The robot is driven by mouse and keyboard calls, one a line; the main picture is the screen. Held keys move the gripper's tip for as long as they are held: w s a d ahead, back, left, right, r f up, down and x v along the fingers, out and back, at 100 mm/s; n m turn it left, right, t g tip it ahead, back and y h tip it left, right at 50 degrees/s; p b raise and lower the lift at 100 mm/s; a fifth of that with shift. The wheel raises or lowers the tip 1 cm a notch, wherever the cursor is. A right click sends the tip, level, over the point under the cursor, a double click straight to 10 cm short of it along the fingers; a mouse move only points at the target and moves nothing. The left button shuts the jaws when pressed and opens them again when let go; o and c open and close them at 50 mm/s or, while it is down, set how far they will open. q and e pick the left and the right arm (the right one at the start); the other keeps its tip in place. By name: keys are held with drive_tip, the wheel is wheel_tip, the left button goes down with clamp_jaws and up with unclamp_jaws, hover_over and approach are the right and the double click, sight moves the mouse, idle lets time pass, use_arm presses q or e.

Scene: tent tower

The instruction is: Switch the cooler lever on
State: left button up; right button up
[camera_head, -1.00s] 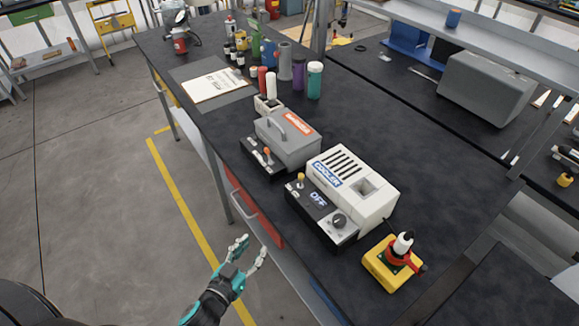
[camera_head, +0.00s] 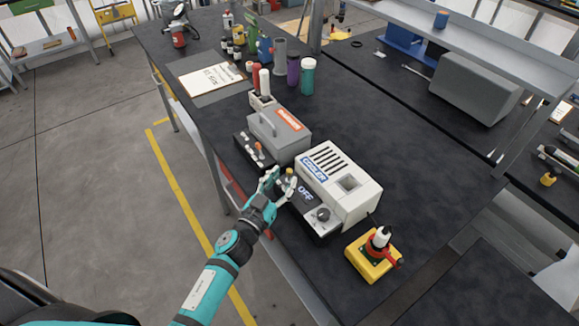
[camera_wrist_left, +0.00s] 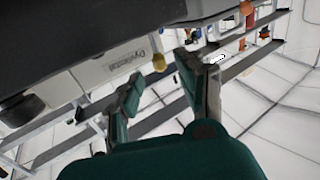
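The cooler (camera_head: 345,196) is a white box with a vented top and a blue COOLER label, standing on the black bench. Its black control panel (camera_head: 322,222) faces the front edge and reads OFF, with a dark round dial. My left gripper (camera_head: 279,178) is open at the lever, fingers apart. My right gripper is out of view.
A grey box with a handle (camera_head: 279,137) and an orange-knobbed lever panel (camera_head: 255,150) stand just left of the cooler. A yellow box (camera_head: 370,265) with a red-and-white top stands to its right. Bottles and a clipboard (camera_head: 211,76) sit farther back.

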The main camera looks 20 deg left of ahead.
sight(288, 173)
use_arm(q)
drive_tip(key=shift+w+d, duration=0.2)
drive_tip(key=shift+w, duration=0.9)
drive_tip(key=shift+w+d, duration=0.2)
drive_tip(key=shift+w, duration=0.85)
clamp_jaws()
drive_tip(key=shift+f, duration=0.2)
